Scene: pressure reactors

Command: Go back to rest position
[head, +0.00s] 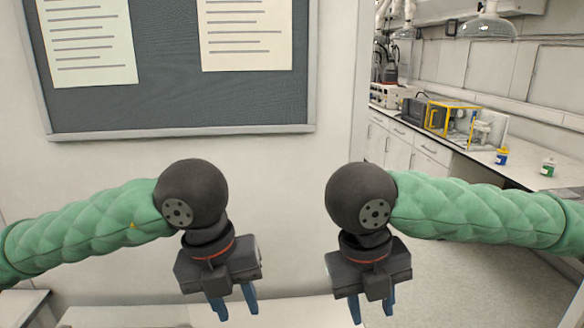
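My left gripper (234,307) hangs pointing down at the lower left of centre in the head view. Its two blue fingers are apart with nothing seen between them. My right gripper (371,308) hangs pointing down right of centre, its two blue fingers also apart and with nothing seen between them. The fingertips of both sit near the bottom edge of the view. Both arms have green padded sleeves and are held roughly level with each other, apart from one another. No pressure reactor can be made out clearly.
A grey notice board (180,105) with two papers hangs on the wall ahead. A pale surface (130,314) lies low below the grippers. At right, a lab counter (455,160) carries a yellow-framed device (437,117), a blue container (502,157) and a green one (548,167). Open floor lies before it.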

